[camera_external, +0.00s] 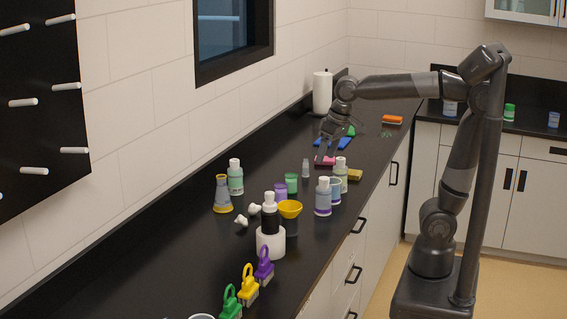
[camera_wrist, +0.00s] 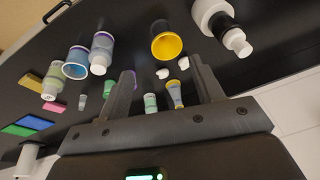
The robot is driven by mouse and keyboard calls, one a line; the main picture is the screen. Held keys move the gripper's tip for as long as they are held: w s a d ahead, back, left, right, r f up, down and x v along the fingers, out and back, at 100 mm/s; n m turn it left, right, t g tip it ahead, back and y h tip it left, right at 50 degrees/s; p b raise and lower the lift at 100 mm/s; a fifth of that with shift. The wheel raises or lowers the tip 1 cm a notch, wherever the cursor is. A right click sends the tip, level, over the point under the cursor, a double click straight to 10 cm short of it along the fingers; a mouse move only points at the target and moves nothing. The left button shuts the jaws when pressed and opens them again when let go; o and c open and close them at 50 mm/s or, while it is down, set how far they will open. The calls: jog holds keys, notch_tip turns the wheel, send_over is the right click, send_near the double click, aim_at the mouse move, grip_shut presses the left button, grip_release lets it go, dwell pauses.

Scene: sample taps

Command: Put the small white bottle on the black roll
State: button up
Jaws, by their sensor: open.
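I cannot tell whether these parts are separate. My gripper (camera_external: 325,157) points down above the counter's far part, open and empty, its fingers (camera_wrist: 165,82) apart.
A yellow cup (camera_external: 290,209), a green-labelled bottle (camera_external: 235,178), a purple-labelled bottle (camera_external: 323,197) and two small white pieces (camera_external: 247,214) crowd the middle. A pink block (camera_external: 324,161) lies below my gripper.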

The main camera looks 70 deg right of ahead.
jog(key=s+d+f+n+t, duration=0.1)
jog(key=s+d+f, duration=0.2)
jog(key=s, duration=0.3)
jog(key=s+d+f+n+t, duration=0.1)
jog(key=s+d+f, duration=0.2)
jog(key=s+f, duration=0.2)
jog(key=shift+s+d+h, duration=0.3)
jog(key=shift+s, duration=0.1)
